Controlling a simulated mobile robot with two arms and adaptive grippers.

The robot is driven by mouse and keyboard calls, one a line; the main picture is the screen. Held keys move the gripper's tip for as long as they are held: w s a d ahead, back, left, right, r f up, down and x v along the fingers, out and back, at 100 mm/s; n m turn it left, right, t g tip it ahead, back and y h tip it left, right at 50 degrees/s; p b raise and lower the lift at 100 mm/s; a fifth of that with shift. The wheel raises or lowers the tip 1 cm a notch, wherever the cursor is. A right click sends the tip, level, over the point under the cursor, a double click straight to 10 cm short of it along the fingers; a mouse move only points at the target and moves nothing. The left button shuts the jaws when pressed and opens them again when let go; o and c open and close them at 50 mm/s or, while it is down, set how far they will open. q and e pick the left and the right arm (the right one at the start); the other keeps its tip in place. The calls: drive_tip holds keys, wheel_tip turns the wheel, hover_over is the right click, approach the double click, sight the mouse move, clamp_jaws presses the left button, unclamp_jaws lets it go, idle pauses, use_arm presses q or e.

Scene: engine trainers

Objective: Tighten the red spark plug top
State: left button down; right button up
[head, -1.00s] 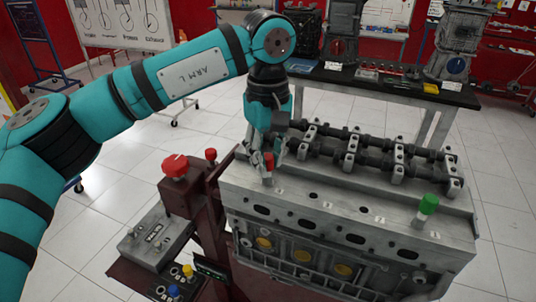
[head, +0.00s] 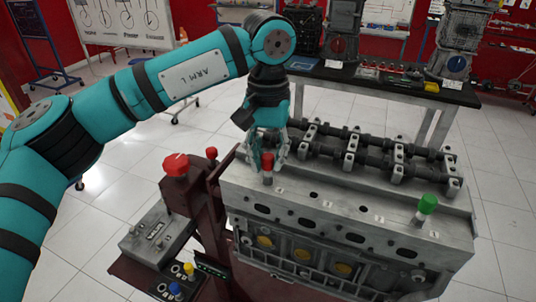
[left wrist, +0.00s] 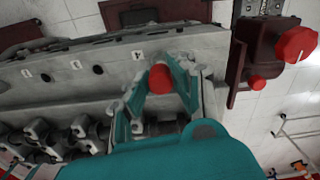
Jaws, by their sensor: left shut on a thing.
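The red spark plug top (head: 267,163) stands upright at the left end of the grey engine block (head: 345,212). My left gripper (head: 270,158) comes down on it from above and is shut on it. In the left wrist view, the red top (left wrist: 160,79) sits between the two teal fingers of the left gripper (left wrist: 160,85), beside a number label. How far the plug sits in its hole is hidden. A green spark plug top (head: 427,204) stands at the right end of the block. My right gripper is in no view.
Black camshafts (head: 375,155) run along the block's back, close to the left gripper. A dark red stand with a red knob (head: 175,164) is left of the block. A control box (head: 155,235) sits below it. A black-topped bench (head: 400,85) stands behind.

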sight(268, 156)
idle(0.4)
use_arm(q)
drive_tip(key=c, duration=1.1)
unclamp_jaws()
wheel_tip(268, 156, up, 12)
drive_tip(key=shift+f, duration=0.1)
